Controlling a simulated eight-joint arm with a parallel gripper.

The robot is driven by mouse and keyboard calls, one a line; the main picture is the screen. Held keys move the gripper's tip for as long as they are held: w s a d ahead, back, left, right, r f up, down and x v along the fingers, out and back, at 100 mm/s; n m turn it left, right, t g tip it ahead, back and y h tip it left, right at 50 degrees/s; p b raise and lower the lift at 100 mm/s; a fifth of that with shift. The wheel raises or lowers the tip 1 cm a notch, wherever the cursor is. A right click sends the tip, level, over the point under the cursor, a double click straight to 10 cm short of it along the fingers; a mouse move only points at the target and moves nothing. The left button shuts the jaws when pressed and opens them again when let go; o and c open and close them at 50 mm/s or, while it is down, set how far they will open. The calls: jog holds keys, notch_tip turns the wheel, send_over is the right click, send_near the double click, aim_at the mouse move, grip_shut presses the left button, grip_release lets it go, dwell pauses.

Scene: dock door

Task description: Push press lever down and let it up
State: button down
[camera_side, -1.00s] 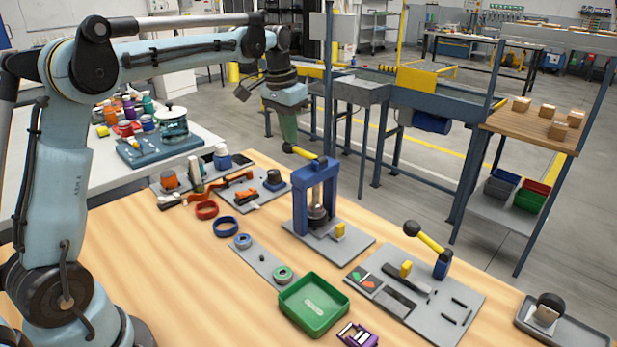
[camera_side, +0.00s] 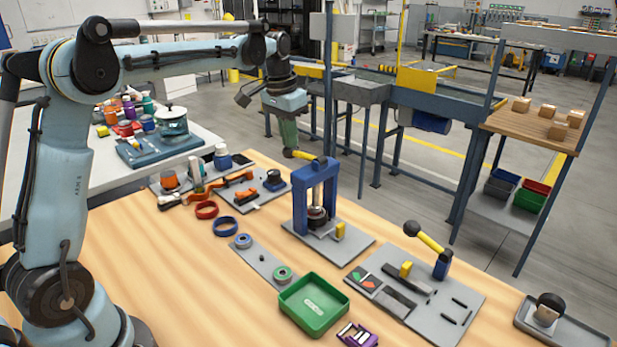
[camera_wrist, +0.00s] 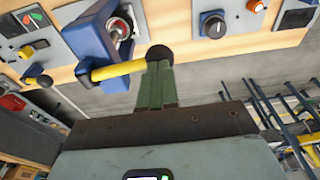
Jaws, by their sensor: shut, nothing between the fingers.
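The blue press (camera_side: 316,195) stands on a grey base plate on the wooden bench. Its yellow press lever (camera_side: 303,155) sticks out to the left at the top and ends in a black knob (camera_side: 288,153). In the wrist view the lever (camera_wrist: 118,70) runs from the blue press head (camera_wrist: 93,42) to the knob (camera_wrist: 161,54). My gripper (camera_side: 289,143) is shut and empty, pointing down, its tips at the top of the knob and apparently touching it.
A second yellow handle (camera_side: 430,243) with a black ball stands on a grey board at the right. A green tray (camera_side: 314,305) lies in front of the press. Blue and red rings and tools lie to the left. Bare wood shows at the front left.

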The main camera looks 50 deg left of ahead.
jog(key=shift+f, duration=0.6)
dwell(0.3)
dwell(0.6)
notch_tip(320, 180, up, 10)
dwell(1.3)
jog(key=s+d+f+t, duration=0.2)
jog(key=s+d+f, duration=0.4)
jog(key=s, duration=0.3)
jog(key=s+d+f+t, duration=0.3)
jog(key=s+d+f, duration=0.2)
jog(key=s, duration=0.5)
notch_tip(320, 180, down, 2)
jog(key=shift+s+d+f, duration=0.15)
jog(key=shift+s+d, duration=0.05)
jog(key=shift+d, duration=0.15)
